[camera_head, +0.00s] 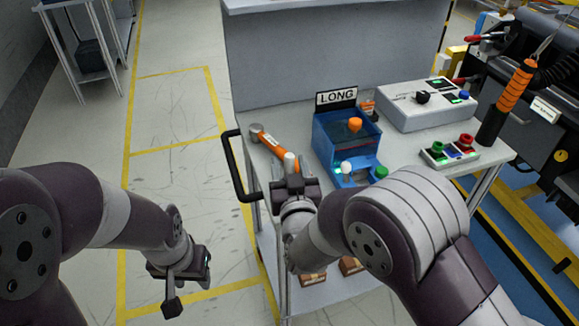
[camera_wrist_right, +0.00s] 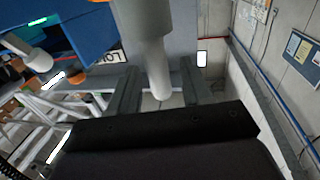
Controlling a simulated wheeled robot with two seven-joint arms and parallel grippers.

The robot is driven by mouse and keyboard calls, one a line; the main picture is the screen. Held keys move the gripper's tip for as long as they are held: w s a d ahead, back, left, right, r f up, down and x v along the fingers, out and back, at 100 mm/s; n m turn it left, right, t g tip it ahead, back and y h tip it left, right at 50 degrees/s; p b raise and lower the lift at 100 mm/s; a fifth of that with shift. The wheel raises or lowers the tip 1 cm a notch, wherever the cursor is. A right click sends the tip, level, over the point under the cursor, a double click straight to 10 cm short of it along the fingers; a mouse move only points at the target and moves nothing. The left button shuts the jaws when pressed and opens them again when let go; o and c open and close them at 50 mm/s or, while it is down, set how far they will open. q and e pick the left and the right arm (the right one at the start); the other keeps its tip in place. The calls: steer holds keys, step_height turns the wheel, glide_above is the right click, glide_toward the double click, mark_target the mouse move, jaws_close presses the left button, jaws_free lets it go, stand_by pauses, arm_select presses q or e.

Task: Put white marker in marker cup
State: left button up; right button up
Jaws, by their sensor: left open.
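The white marker (camera_head: 289,162) stands roughly upright between the jaws of my right gripper (camera_head: 292,183), at the front left of the cart top. In the right wrist view the marker (camera_wrist_right: 152,45) runs down between the two fingers (camera_wrist_right: 161,88); the exact contact is hard to see. My left gripper (camera_head: 188,284) is open and empty, low over the floor at left.
An orange-handled hammer (camera_head: 268,139) lies on the cart top (camera_head: 300,118) behind the marker. A grey control box (camera_head: 413,103) and a button panel (camera_head: 449,152) stand to the right. A black cart handle (camera_head: 234,165) sticks out at left.

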steer(key=shift+r, duration=0.2)
steer(key=s+d, duration=0.2)
steer(key=s, duration=1)
steer(key=w+d+f+g, duration=0.3)
steer(key=d+f+g, duration=0.1)
steer(key=f+g, duration=0.25)
steer(key=s+d+f+m+g+h, duration=0.1)
steer(key=s+d+f+g+h, duration=0.15)
steer(key=s+d+g, duration=0.8)
steer(key=s+d, duration=0.1)
steer(key=d, duration=0.1)
step_height(320, 180, up, 10)
steer(key=p, duration=1)
steer(key=shift+a+f+t, duration=0.15)
steer(key=shift+a+t, duration=0.1)
steer(key=shift+t, duration=0.05)
